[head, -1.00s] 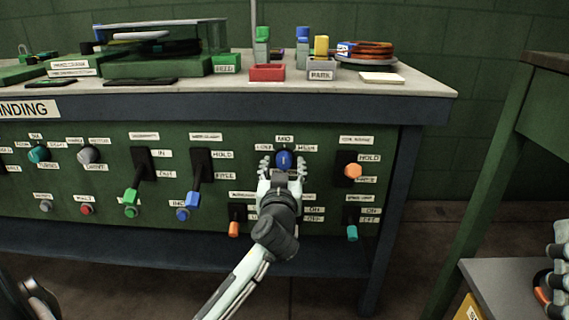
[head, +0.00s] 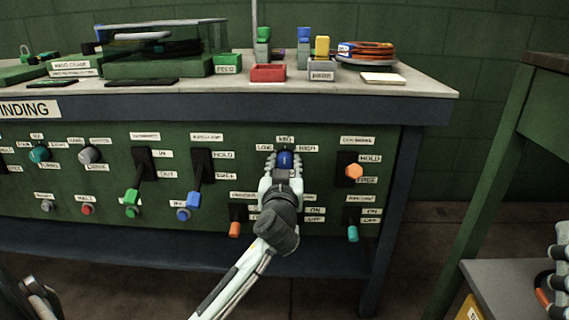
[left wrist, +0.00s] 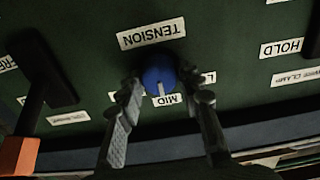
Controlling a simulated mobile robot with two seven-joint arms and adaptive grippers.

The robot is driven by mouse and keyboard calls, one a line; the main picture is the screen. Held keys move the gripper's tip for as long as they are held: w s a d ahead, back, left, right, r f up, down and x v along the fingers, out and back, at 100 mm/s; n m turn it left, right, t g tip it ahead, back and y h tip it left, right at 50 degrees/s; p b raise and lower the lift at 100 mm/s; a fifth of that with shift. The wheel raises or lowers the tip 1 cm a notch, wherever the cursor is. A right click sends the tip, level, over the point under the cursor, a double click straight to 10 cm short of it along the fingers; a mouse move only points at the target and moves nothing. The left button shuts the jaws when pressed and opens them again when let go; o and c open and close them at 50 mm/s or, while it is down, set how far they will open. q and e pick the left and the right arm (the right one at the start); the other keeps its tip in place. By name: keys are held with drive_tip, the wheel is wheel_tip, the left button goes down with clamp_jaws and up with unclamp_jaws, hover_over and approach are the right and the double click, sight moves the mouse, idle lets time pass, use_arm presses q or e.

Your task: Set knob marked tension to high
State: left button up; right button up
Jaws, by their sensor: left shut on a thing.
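The blue tension knob (head: 285,160) is on the green front panel of the bench. It has LOW to its left, MID above and HIGH to its right in the head view. In the left wrist view, which is upside down, the knob (left wrist: 159,76) has a white pointer line towards the MID label (left wrist: 168,99). The TENSION label (left wrist: 151,33) is on its other side. My left gripper (head: 284,162) is shut on the knob, with one finger on each side. My right gripper is not clearly seen.
Levers with blue (head: 194,199) and green (head: 132,196) handles stand out to the left. An orange switch (head: 235,229) and a teal switch (head: 353,233) are lower down.

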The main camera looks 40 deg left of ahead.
use_arm(q)
drive_tip(key=shift+r+m+p, duration=0.1)
drive_tip(key=shift+m+p, duration=0.35)
drive_tip(key=shift+m, duration=0.05)
drive_tip(key=m+p, duration=0.2)
drive_tip(key=m, duration=0.1)
drive_tip(key=shift+m+p, duration=0.6)
drive_tip(key=shift+m, duration=0.4)
use_arm(e)
drive_tip(key=w+a+f+g+h, duration=0.15)
drive_tip(key=w+f+g, duration=0.25)
drive_tip(key=f+g, duration=0.4)
use_arm(q)
drive_tip(key=m+p, duration=0.2)
drive_tip(key=m, duration=0.1)
drive_tip(key=shift+w+d+m, duration=0.1)
drive_tip(key=shift+m, duration=0.3)
use_arm(e)
drive_tip(key=d+f+g+h, duration=0.2)
drive_tip(key=d+f, duration=0.1)
drive_tip(key=f, duration=0.3)
drive_tip(key=d+f+g+h, duration=0.2)
drive_tip(key=d+f+g, duration=0.1)
drive_tip(key=f, duration=0.4)
drive_tip(key=shift+s+d+f, duration=0.2)
drive_tip(key=shift+s+d, duration=0.2)
drive_tip(key=shift+d, duration=0.05)
drive_tip(key=shift+h, duration=0.25)
